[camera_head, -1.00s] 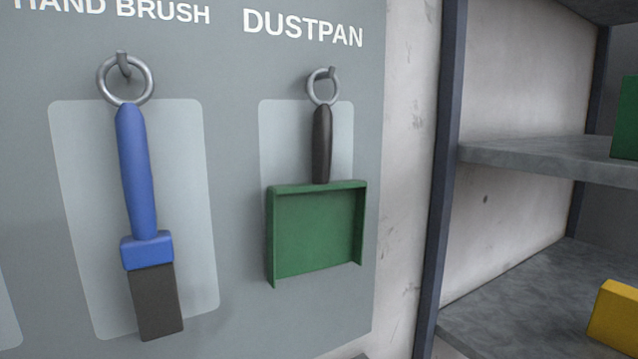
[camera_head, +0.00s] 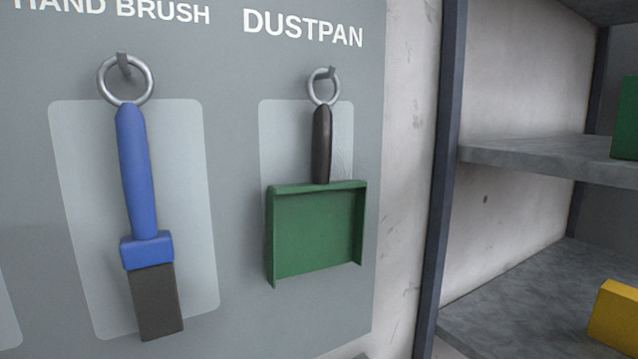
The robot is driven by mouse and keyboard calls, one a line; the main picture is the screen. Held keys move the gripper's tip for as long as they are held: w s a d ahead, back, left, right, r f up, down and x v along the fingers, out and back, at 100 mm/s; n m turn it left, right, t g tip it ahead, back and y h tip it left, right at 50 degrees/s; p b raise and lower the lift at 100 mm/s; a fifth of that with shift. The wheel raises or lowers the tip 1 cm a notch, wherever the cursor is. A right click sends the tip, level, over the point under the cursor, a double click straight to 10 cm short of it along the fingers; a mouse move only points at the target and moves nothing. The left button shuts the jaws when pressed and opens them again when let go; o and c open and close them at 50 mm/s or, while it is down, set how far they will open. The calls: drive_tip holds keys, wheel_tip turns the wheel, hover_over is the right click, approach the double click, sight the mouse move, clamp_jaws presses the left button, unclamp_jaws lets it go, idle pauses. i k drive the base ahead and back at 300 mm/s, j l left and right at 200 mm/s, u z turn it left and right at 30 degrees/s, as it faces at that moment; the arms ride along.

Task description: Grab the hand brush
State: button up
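The hand brush (camera_head: 136,172) hangs on the grey wall board at the left. It has a blue handle and blue collar, with dark grey bristles pointing down. A metal ring (camera_head: 103,92) at the top of its handle hangs on a hook (camera_head: 124,62) under the words "HAND BRUSH". The brush hangs slightly tilted in front of a lighter panel (camera_head: 85,200). Nothing covers it. My gripper is not in view.
A green dustpan (camera_head: 316,232) with a dark handle hangs by a ring to the right of the brush. A dark post (camera_head: 447,180) and grey shelves (camera_head: 530,157) stand further right. A yellow object (camera_head: 614,318) and a green object (camera_head: 627,117) sit on the shelves.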

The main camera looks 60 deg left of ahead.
sight(148, 257)
drive_tip(key=u, duration=1.75)
